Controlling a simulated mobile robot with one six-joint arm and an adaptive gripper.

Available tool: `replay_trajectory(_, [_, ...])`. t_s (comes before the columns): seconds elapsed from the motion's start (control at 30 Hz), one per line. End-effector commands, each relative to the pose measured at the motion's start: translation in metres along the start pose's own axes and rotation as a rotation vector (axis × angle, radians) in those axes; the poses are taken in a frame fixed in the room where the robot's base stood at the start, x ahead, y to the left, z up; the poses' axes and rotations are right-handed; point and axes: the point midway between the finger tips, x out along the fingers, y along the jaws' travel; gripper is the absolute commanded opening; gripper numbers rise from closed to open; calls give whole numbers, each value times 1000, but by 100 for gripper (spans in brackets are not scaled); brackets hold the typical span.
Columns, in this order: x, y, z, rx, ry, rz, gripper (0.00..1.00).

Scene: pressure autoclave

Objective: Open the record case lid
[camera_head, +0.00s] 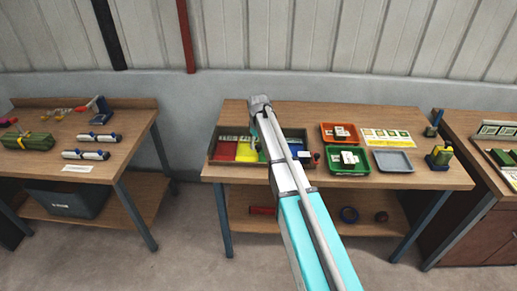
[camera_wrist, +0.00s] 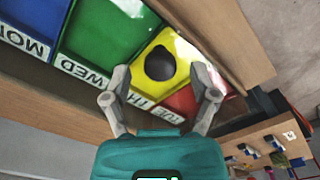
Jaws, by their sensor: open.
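I cannot tell for sure which thing is the record case. The yellow section (camera_wrist: 183,48) holds a dark round thing (camera_wrist: 160,62). No lid shows clearly on the tray. My gripper (camera_wrist: 160,95) is open and empty, with its fingers spread over the tray near the yellow section. In the head view my arm hides part of the tray.
A left bench (camera_head: 128,130) holds white cylinders (camera_head: 98,137). A right cabinet (camera_head: 478,225) carries green-and-white items (camera_head: 497,129).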

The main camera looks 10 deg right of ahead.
Motion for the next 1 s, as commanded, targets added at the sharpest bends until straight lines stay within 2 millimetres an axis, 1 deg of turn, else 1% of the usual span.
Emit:
replay_trajectory(0.03, [4, 0, 0, 0, 0, 0, 76])
replay_trajectory(0.13, [6, 0, 0, 0, 0, 0, 76])
replay_trajectory(0.53, [6, 0, 0, 0, 0, 0, 76])
replay_trajectory(0.93, [6, 0, 0, 0, 0, 0, 2])
replay_trajectory(1.0, [6, 0, 0, 0, 0, 0, 0])
